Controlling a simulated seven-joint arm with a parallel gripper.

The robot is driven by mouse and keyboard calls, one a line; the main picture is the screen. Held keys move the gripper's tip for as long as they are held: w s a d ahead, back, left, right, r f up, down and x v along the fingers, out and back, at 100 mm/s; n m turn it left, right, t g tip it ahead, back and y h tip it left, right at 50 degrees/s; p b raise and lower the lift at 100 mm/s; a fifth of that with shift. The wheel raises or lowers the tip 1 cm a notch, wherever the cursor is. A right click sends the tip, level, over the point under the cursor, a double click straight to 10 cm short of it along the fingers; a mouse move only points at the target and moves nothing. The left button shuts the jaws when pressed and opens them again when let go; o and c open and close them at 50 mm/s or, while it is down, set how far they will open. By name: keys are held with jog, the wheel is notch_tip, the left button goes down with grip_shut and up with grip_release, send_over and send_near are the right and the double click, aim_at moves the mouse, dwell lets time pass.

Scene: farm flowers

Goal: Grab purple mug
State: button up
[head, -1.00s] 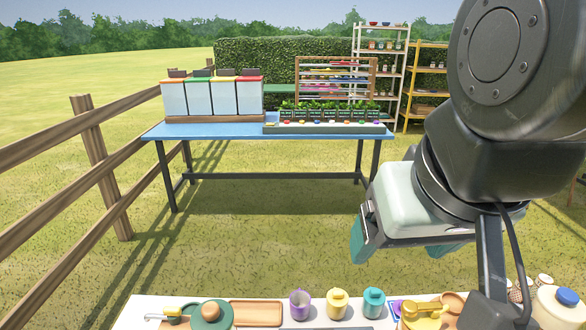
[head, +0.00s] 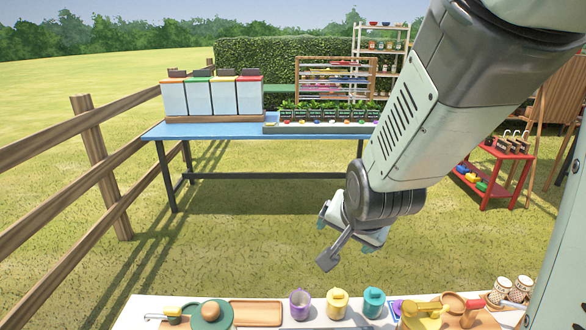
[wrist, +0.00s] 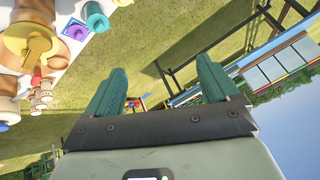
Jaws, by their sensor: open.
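The purple mug (head: 300,304) stands upright on the white table at the bottom of the head view. It is left of a yellow mug (head: 337,303) and a teal mug (head: 374,302). My gripper (head: 350,230) is in the air above and beyond the table, to the right of the purple mug and apart from it. In the wrist view my gripper (wrist: 163,90) has its two teal fingers spread with nothing between them. I cannot make out the purple mug in the wrist view.
A blue table (head: 215,132) is far behind. Grass lies between the tables.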

notch_tip(320, 180, down, 7)
jog(key=w+m+y, duration=0.1)
jog(key=w+m, duration=0.1)
jog(key=m, duration=0.1)
jog(key=m+t+y, duration=0.3)
jog(key=m+t, duration=0.1)
jog(key=m, duration=1.4)
send_near(297, 295)
jog(key=shift+w+a, duration=0.1)
jog(key=shift+a, duration=0.3)
jog(key=shift+s+a+f+m+t, duration=0.1)
jog(key=shift+s+f+m+t, duration=0.05)
jog(key=shift+m, duration=0.4)
jog(key=shift+s+f+m+t, duration=0.1)
jog(key=shift+f+m+t, duration=0.05)
jog(key=shift+m, duration=0.4)
jog(key=m, duration=0.3)
jog(key=m+t+h, duration=0.1)
jog(key=shift+s+f, duration=0.3)
jog(key=shift+s, duration=0.1)
jog(key=shift+m, duration=0.3)
jog(key=x, duration=0.7)
jog(key=shift+w, duration=0.25)
